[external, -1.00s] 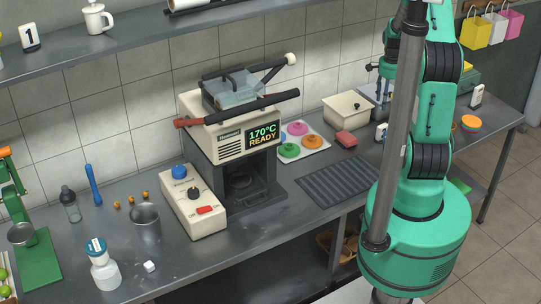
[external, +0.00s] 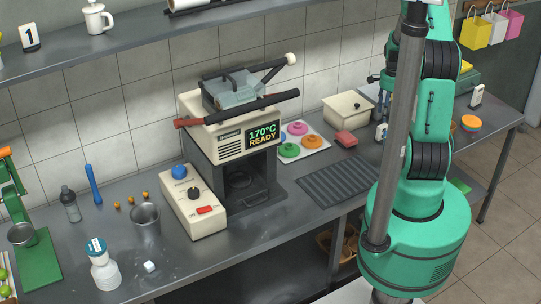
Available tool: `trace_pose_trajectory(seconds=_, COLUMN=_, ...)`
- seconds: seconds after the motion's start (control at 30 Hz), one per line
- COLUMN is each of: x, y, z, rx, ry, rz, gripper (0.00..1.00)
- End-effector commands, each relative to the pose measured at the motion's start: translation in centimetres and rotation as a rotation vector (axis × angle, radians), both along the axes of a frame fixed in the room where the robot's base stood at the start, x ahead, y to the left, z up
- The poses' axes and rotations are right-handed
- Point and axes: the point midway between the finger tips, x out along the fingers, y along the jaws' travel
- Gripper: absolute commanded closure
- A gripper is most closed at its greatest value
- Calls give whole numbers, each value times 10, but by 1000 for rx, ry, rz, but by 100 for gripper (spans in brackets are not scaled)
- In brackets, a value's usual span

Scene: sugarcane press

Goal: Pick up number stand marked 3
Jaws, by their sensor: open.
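A white number stand (external: 381,132) stands on the counter at the right, partly behind my arm; its digit is too small and covered to read. Another white stand with a dark mark (external: 477,96) is at the far right of the counter, and its digit is also unclear. A stand marked 1 (external: 30,37) is on the upper shelf at the left. My gripper (external: 374,79) seems to be the dark part just left of my arm, above the partly hidden stand and apart from it. My arm covers most of it, and nothing shows in it.
The press (external: 235,140) stands mid-counter. Orange and yellow round items (external: 470,123) are at the right.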

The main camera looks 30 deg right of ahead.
Motion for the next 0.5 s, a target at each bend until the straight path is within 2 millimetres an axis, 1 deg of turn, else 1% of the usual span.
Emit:
trace_pose_trajectory(seconds=0.03, x=0, y=0, z=-9, rx=1, ry=2, rz=0, gripper=49)
trace_pose_trajectory(seconds=0.2, x=0, y=0, z=-32, rx=1, ry=1, rz=0, gripper=49)
trace_pose_trajectory(seconds=0.33, x=0, y=0, z=-42, rx=1, ry=1, rz=0, gripper=49)
trace_pose_trajectory(seconds=0.5, x=0, y=0, z=-45, rx=0, ry=0, rz=0, gripper=49)
